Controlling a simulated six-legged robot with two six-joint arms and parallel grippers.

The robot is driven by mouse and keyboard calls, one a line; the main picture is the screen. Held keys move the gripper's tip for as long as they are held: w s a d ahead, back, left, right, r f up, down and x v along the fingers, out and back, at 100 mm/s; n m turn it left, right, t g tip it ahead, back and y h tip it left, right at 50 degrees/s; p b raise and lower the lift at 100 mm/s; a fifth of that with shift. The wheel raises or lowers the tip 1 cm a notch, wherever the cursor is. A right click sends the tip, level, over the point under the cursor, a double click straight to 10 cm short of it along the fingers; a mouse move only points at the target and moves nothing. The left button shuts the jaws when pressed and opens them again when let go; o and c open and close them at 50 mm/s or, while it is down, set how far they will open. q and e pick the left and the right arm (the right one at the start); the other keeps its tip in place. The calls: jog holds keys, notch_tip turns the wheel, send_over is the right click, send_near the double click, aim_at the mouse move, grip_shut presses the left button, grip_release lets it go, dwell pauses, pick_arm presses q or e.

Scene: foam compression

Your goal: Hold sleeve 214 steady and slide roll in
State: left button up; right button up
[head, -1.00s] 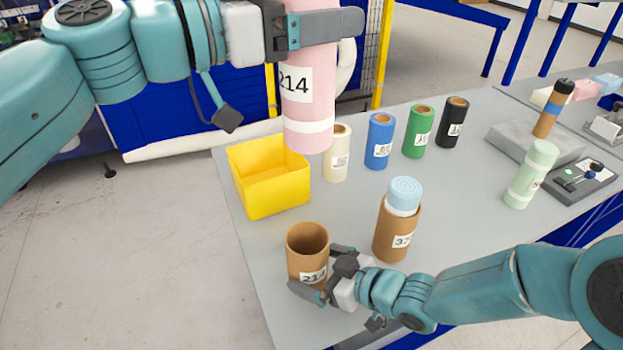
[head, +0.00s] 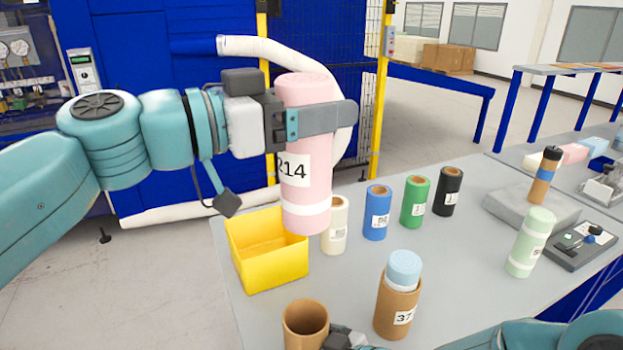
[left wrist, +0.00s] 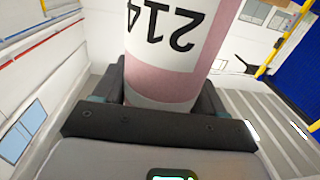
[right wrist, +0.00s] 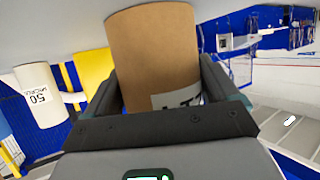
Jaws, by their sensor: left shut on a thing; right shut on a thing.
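A pink foam roll (head: 305,185) labelled 214 is held upright in my left gripper (head: 322,121), high over the table's far side. The same roll fills the left wrist view (left wrist: 172,50) between the jaws. A brown cardboard sleeve (head: 305,325) stands upright at the near edge of the head view, its lower part cut off. My right gripper (head: 343,340) is beside it, mostly out of the head view. The right wrist view shows its jaws closed around the sleeve (right wrist: 155,55). The sleeve's open top shows empty in the head view. The roll is apart from the sleeve, above and beyond it.
A yellow bin (head: 270,262) stands behind the sleeve. A sleeve marked 37 (head: 395,310) with a light blue roll (head: 404,268) in it stands to the right. Cream (head: 335,228), blue (head: 377,215), green (head: 415,205) and black (head: 448,195) rolls stand behind; a pale green roll (head: 530,245) is at right.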

aim_at(311, 232)
pick_arm(q)
jog(key=shift+m+g, duration=0.3)
jog(key=shift+g, duration=0.1)
notch_tip(311, 232, down, 14)
jog(key=shift+s+a+r, duration=0.15)
jog(key=shift+r, duration=0.05)
jog(key=shift+f, duration=2)
jog(key=shift+f, duration=0.55)
jog(key=shift+f, duration=1.85)
jog(key=shift+f, duration=0.15)
jog(key=shift+f, duration=1.85)
jog(key=shift+f, duration=0.1)
jog(key=shift+f, duration=0.8)
jog(key=shift+f, duration=0.35)
